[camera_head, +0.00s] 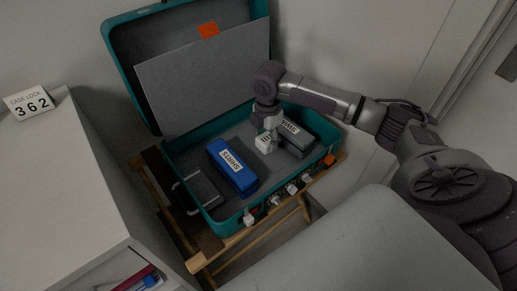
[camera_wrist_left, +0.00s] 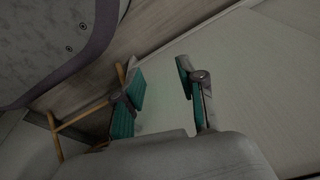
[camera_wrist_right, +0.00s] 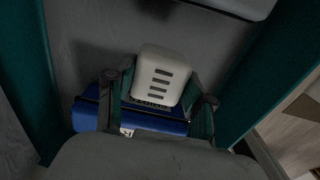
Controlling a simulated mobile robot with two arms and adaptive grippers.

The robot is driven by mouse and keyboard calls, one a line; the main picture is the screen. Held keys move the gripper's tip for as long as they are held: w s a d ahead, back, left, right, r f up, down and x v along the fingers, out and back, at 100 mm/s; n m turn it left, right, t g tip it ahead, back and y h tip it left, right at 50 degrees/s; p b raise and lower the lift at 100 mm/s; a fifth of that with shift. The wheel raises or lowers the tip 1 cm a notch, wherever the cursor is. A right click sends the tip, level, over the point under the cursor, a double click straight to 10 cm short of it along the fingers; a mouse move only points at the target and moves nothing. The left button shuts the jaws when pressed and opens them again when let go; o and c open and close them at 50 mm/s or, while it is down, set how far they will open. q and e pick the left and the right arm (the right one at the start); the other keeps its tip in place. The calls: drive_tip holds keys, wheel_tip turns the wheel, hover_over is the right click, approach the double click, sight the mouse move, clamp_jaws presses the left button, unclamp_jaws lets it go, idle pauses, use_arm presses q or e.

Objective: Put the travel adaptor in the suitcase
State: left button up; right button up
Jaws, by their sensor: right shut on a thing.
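The open teal suitcase (camera_head: 207,213) sits on a wooden stand, its lid leaning back. My right gripper (camera_head: 268,122) is inside the suitcase area, shut on the white travel adaptor (camera_head: 264,144). In the right wrist view the adaptor (camera_wrist_right: 160,72), with dark slots on its face, sits between the fingers (camera_wrist_right: 160,95). I cannot tell whether it touches the suitcase floor. A blue box labelled SHIRTS (camera_head: 232,168) lies left of it, and a grey labelled box (camera_head: 297,140) lies right of it. My left gripper (camera_wrist_left: 160,80) is open and empty, outside the head view.
A metal-framed item (camera_head: 198,190) lies at the suitcase's left end. A grey divider panel (camera_head: 205,80) with an orange tag leans in the lid. A white cabinet (camera_head: 50,190) at left bears a CASE LOCK 362 sign (camera_head: 29,103). The stand (camera_head: 225,253) has wooden legs.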

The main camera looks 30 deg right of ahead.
sight(259, 138)
drive_tip(key=shift+w+a+f, duration=0.3)
drive_tip(key=shift+w+f, duration=0.15)
drive_tip(key=shift+w, duration=0.2)
drive_tip(key=shift+w+a+f, duration=0.3)
drive_tip(key=shift+w+f, duration=0.15)
drive_tip(key=shift+w, duration=0.15)
wheel_tip(259, 138, down, 3)
drive_tip(key=shift+f+b, duration=0.2)
drive_tip(key=shift+b, duration=0.45)
drive_tip(key=shift+f, duration=0.25)
use_arm(q)
drive_tip(key=w+r, duration=0.1)
drive_tip(key=r, duration=0.2)
drive_tip(key=w+r, duration=0.1)
drive_tip(key=r, duration=0.1)
drive_tip(key=shift+w+d, duration=0.15)
drive_tip(key=shift+w, duration=0.15)
use_arm(e)
drive_tip(key=o, duration=1.2)
drive_tip(key=shift+f, duration=0.1)
drive_tip(key=shift+c, duration=0.2)
use_arm(q)
drive_tip(key=shift+f, duration=0.15)
